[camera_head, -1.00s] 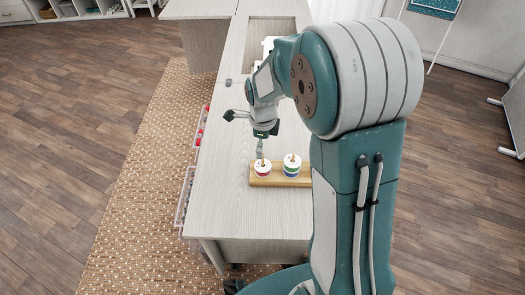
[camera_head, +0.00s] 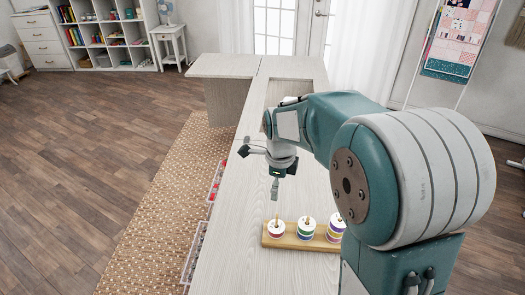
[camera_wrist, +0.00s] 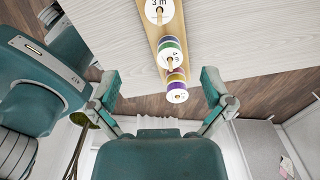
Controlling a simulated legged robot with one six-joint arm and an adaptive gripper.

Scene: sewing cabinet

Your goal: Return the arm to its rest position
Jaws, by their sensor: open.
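My gripper (camera_head: 275,189) hangs over the sewing cabinet top (camera_head: 240,190) in the head view, above and behind the spool rack. In the wrist view my gripper (camera_wrist: 168,97) has its two fingers spread wide, with nothing held between them. The wooden spool rack (camera_head: 270,240) carries spools on pegs: a red and white one (camera_head: 277,230), a green and blue one (camera_head: 306,229) and a purple and yellow one (camera_head: 336,229). My arm partly hides the rack's right end.
Clear-sided bins with red items (camera_head: 217,178) hang on the cabinet's left side. A white shelf unit (camera_head: 105,35) and a small side table (camera_head: 169,40) stand at the back left. A display stand (camera_head: 455,45) is at the back right. The left floor is clear.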

